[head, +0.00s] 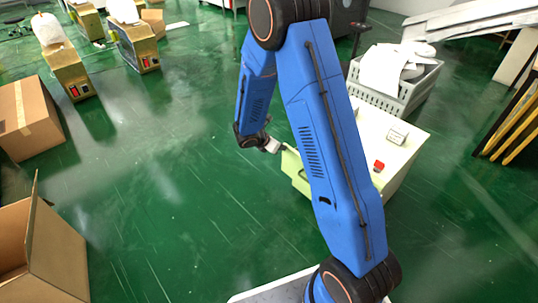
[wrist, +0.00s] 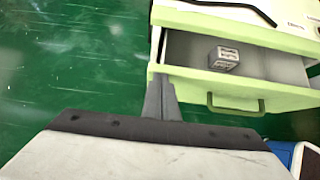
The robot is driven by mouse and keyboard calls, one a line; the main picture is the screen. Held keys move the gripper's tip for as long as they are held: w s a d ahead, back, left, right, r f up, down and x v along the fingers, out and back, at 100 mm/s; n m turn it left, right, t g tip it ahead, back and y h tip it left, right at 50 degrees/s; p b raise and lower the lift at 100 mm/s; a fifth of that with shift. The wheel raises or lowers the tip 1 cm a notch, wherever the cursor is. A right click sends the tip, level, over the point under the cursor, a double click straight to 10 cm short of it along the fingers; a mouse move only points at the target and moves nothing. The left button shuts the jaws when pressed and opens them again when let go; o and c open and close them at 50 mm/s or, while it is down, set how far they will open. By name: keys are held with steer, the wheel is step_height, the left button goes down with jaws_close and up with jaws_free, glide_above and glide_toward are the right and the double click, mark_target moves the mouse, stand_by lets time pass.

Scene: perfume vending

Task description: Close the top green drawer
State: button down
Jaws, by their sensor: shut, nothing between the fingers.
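The top green drawer (wrist: 235,90) is pulled open in the wrist view, with a pale green front and a dark green handle (wrist: 236,104). A small grey box with dark markings (wrist: 224,59) lies inside it. My gripper (wrist: 161,84) is shut and empty, its tips at the left end of the drawer front, seemingly touching or very close to it. In the head view my gripper (head: 276,148) is beside the open drawer (head: 297,170). My arm hides much of the cabinet (head: 400,150) there.
A red item (head: 378,166) and a small white box (head: 397,136) are on the cabinet top. A grey crate (head: 395,92) with white items stands behind. Cardboard boxes (head: 28,120) are at the left. The green floor left of the cabinet is clear.

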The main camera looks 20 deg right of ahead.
steer(key=shift+w+d, duration=0.35)
steer(key=shift+d, duration=0.5)
steer(key=shift+w+d, duration=0.35)
steer(key=shift+d, duration=0.5)
steer(key=shift+w+d, duration=0.35)
steer(key=shift+d, duration=0.5)
steer(key=shift+a, duration=0.1)
